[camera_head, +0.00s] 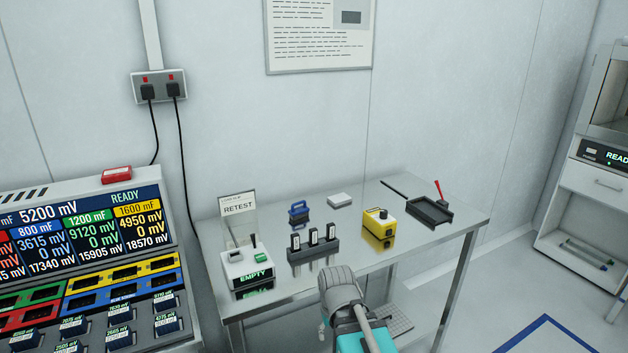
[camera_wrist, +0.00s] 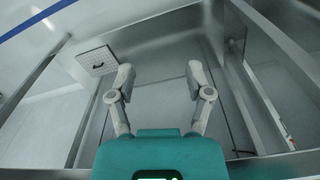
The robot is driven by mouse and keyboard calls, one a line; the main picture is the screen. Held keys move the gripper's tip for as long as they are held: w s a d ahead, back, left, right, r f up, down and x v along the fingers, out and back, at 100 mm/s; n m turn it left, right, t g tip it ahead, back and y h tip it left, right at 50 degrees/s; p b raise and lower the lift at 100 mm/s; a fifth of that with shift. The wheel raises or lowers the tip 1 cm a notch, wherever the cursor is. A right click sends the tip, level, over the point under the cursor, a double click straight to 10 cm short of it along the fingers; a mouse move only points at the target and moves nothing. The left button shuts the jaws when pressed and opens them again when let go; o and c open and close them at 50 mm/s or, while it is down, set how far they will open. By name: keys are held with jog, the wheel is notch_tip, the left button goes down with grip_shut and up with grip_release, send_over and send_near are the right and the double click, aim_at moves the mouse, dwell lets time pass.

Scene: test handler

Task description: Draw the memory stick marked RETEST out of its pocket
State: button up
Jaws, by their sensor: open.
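A dark rack (camera_head: 313,249) stands on the steel table and holds three upright black sticks (camera_head: 314,237) with pale labels. The labels are too small to read, so I cannot tell which one is marked RETEST. A sign reading RETEST (camera_head: 238,207) stands at the table's back left, behind a white box (camera_head: 237,262) whose display reads EMPTY. My gripper (camera_wrist: 160,82) is open and empty in the wrist view, its two fingers wide apart. No stick shows between them. In the head view my arm is in front of the table, apart from the rack; the fingertips cannot be made out there.
On the table (camera_head: 355,205) are a blue item (camera_head: 299,212), a white block (camera_head: 340,200), a yellow box with a black knob (camera_head: 379,221) and a dark tray (camera_head: 430,211). A colourful tester (camera_head: 85,265) stands at left, a white cabinet (camera_head: 592,195) at right.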

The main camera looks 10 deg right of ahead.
notch_tip(320, 180, up, 16)
jog(key=w+p, duration=0.2)
jog(key=p, duration=1.3)
notch_tip(320, 180, up, 11)
jog(key=m+p, duration=1.1)
jog(key=m, duration=0.4)
send_over(313, 229)
jog(key=shift+f+b, duration=0.15)
jog(key=shift+b, duration=0.15)
notch_tip(313, 229, down, 14)
jog(key=b, duration=1.3)
jog(key=shift+r, duration=0.25)
